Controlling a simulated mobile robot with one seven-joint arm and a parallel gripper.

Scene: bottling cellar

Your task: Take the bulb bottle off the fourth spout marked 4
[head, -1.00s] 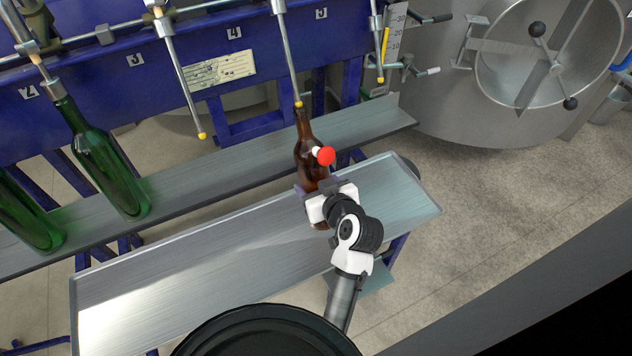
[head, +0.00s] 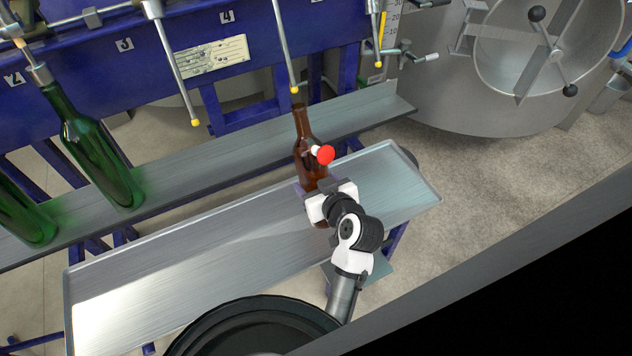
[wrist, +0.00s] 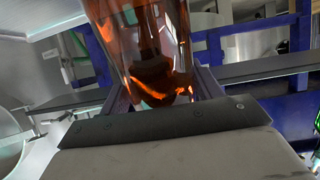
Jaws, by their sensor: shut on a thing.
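A brown glass bottle (head: 303,150) stands nearly upright in my gripper (head: 316,188), its mouth a little below the yellow tip of a spout (head: 286,55) and apart from it. This spout hangs just right of the plate marked 4 (head: 227,17). My gripper is shut around the bottle's lower body, above the front tray. In the wrist view the amber glass (wrist: 150,45) fills the space between the fingers; its neck is out of frame.
A green bottle (head: 97,150) is on the spout at left, with another green bottle (head: 22,212) beside it. A grey shelf (head: 240,140) runs behind the steel tray (head: 180,265). Empty spouts hang on both sides. A steel tank (head: 470,100) stands at right.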

